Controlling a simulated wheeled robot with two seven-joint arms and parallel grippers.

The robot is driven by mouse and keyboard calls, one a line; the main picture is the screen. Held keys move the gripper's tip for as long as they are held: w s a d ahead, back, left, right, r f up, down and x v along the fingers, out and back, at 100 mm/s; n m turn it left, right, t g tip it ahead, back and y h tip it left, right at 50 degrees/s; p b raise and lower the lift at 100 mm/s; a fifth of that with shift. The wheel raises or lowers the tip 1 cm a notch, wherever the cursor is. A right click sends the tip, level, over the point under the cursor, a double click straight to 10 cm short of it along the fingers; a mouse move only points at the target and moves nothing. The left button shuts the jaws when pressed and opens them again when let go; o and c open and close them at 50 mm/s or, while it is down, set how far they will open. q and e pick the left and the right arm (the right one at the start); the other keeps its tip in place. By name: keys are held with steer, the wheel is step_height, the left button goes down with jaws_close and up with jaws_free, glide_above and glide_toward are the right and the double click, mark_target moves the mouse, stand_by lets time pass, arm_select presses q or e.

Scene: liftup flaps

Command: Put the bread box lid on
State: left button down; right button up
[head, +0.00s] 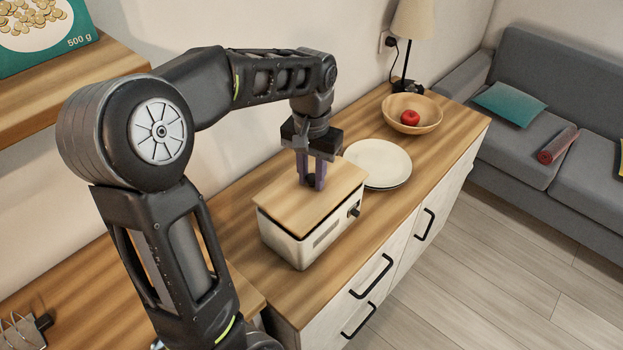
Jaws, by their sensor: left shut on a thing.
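The bread box (300,246) is a pale metal-coloured box on the wooden cabinet top, with a dark fitting on its right side. Its wooden lid (334,201) lies over the top of the box; a dark line shows between lid and box, and I cannot tell whether the lid is fully seated. My left gripper (313,182) points down at the middle of the lid, shut on its dark knob (310,181), which is mostly hidden between the fingers. My right gripper is not in view.
White plates (378,164) stand just behind the box. Beyond them are a wooden bowl (420,125) with a red apple (410,118) and a lamp (413,20). A shelf (75,98) with a green package (45,35) is at upper left. The cabinet top in front of the box is clear.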

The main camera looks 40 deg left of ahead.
arm_select(q)
steer(key=shift+f, duration=0.8)
steer(key=shift+f, duration=0.2)
steer(key=c, duration=1.2)
jaws_free()
